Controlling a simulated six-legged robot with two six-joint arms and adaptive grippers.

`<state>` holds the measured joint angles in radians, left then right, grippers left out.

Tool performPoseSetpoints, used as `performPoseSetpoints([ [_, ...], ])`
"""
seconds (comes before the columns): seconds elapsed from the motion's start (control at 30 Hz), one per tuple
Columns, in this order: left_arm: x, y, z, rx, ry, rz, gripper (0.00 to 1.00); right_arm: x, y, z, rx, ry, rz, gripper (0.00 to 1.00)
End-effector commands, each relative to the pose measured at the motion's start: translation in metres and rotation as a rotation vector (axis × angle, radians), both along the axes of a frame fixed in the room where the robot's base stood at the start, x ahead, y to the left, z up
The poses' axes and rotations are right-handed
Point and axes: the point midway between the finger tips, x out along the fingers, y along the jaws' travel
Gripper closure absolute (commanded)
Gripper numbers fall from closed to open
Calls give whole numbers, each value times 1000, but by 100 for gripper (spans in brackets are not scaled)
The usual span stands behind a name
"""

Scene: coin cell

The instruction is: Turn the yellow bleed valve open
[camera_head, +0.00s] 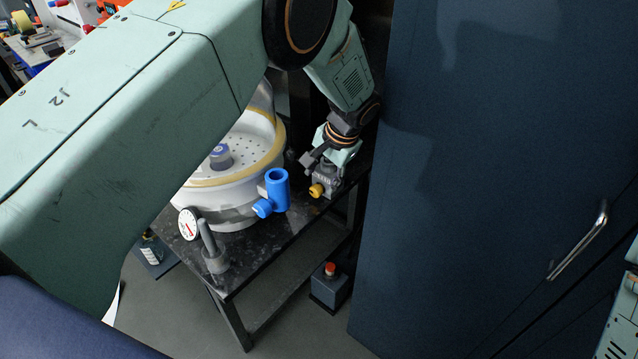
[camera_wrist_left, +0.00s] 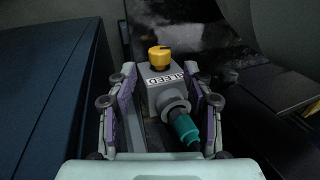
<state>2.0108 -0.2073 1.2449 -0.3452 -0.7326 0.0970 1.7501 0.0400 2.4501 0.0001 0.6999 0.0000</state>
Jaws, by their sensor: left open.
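The yellow bleed valve (camera_head: 317,190) is a small yellow knob on a grey block at the right end of the dark table. A teal fitting (camera_wrist_left: 185,128) sticks out of the block towards the camera. My left gripper (camera_head: 322,163) is at the block, with its open fingers on either side of it in the left wrist view (camera_wrist_left: 160,76). The knob shows just beyond the fingertips. I cannot tell whether the fingers touch the block. My right gripper is out of view.
A round white chamber (camera_head: 225,200) with a tan rim stands on the dark table (camera_head: 275,240), with a blue valve (camera_head: 272,192) and a dial gauge (camera_head: 189,224). A blue cabinet (camera_head: 480,180) stands close on the right. A box with a red button (camera_head: 329,280) is below.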

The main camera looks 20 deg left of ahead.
Motion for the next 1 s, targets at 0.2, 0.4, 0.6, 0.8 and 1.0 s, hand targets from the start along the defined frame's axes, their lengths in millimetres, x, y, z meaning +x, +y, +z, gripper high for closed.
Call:
performPoseSetpoints([
  [0.2,-3,-7,24,1,0,-1,49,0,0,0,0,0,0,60],
  [0.4,-4,-8,28,-1,0,0,49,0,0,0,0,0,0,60],
  [0.6,-3,-8,27,-1,0,0,49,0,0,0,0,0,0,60],
  [0.8,-4,-8,27,-1,0,0,49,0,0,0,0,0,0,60],
  [1.0,-6,-9,28,0,0,0,49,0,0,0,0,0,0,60],
])
